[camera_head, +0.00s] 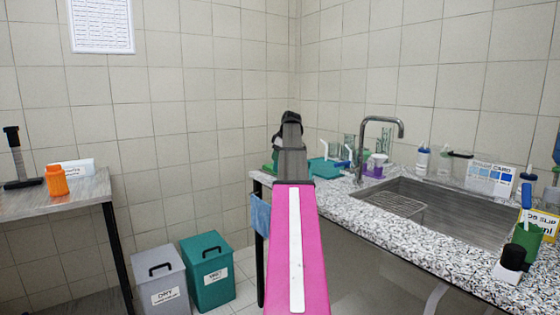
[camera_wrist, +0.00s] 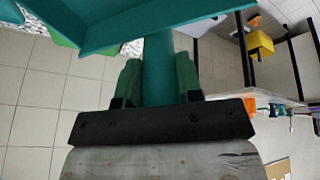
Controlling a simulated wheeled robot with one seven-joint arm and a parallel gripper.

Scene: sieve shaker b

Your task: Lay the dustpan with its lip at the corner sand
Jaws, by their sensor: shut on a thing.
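The teal dustpan fills the top of the wrist view, with its broad pan (camera_wrist: 150,22) above its handle (camera_wrist: 158,75). My gripper (camera_wrist: 157,68) is shut on the handle, one green finger on each side. The dustpan's lip runs out of the picture, so its tilt is hard to tell. In the head view my pink and grey arm reaches forward over the near end of the counter and hides my gripper. The corner sand does not show in either view.
A speckled counter (camera_head: 375,215) with a sink (camera_head: 455,205) and tap (camera_head: 375,128) lies right. Bottles and a teal item (camera_head: 326,171) stand behind. Grey (camera_head: 158,282) and teal (camera_head: 209,273) bins stand on the floor. A left table (camera_head: 75,190) holds an orange jar (camera_head: 56,180).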

